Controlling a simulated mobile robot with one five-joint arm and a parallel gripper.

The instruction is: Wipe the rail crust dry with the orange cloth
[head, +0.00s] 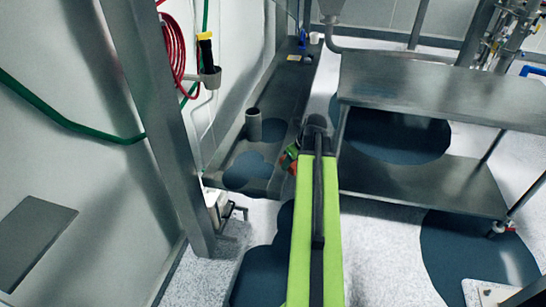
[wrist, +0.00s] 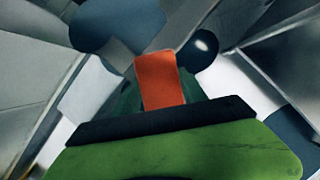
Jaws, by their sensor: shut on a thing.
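My gripper (head: 288,157) is at the far end of my green arm, partly hidden by it, over the right edge of the low grey ledge. In the wrist view my gripper (wrist: 161,92) is shut on the orange cloth, with dark green parts on both sides. The orange cloth (wrist: 161,75) looks like a flat, upright orange piece. In the head view only a small red-orange bit (head: 292,151) shows at the gripper. I cannot make out the rail crust in either view, nor whether the cloth touches anything.
The grey ledge (head: 222,160) runs along the left wall, with a grey cup (head: 254,124) standing on it. A two-level steel table (head: 440,88) stands close on the right. A grey post (head: 160,110) rises at left. Dark blue patches (head: 475,250) mark the pale floor.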

